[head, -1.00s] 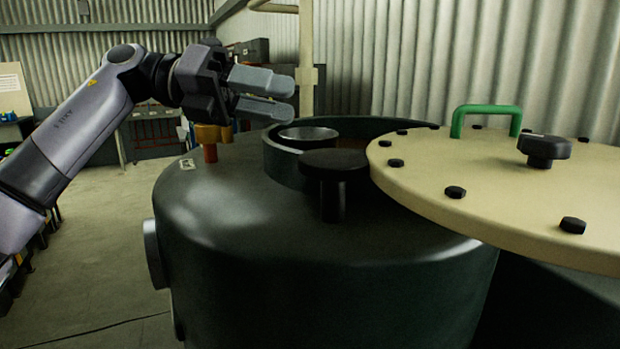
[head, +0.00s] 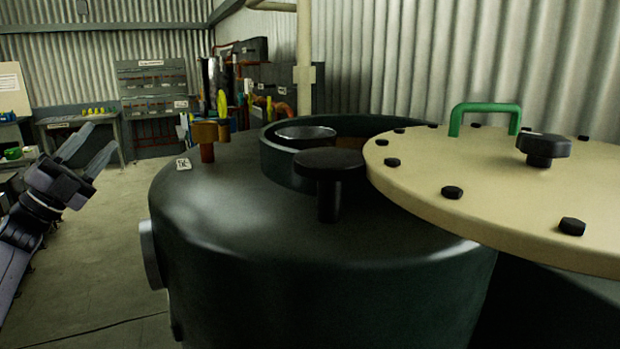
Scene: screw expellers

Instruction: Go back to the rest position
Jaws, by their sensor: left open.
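My left gripper (head: 94,146) is at the left edge of the head view, with its two fingers apart and nothing between them. It is over the floor, to the left of the dark green tank (head: 215,235) and apart from it. My right gripper is not in view.
The tank fills the middle. Its cream lid (head: 460,210) with a green handle (head: 485,107) is swung to the right, leaving the round opening (head: 275,160) partly uncovered. A black knob (head: 328,165) and a yellow-brown fitting (head: 206,132) stand on top. Workbenches line the back left; floor (head: 110,240) there is clear.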

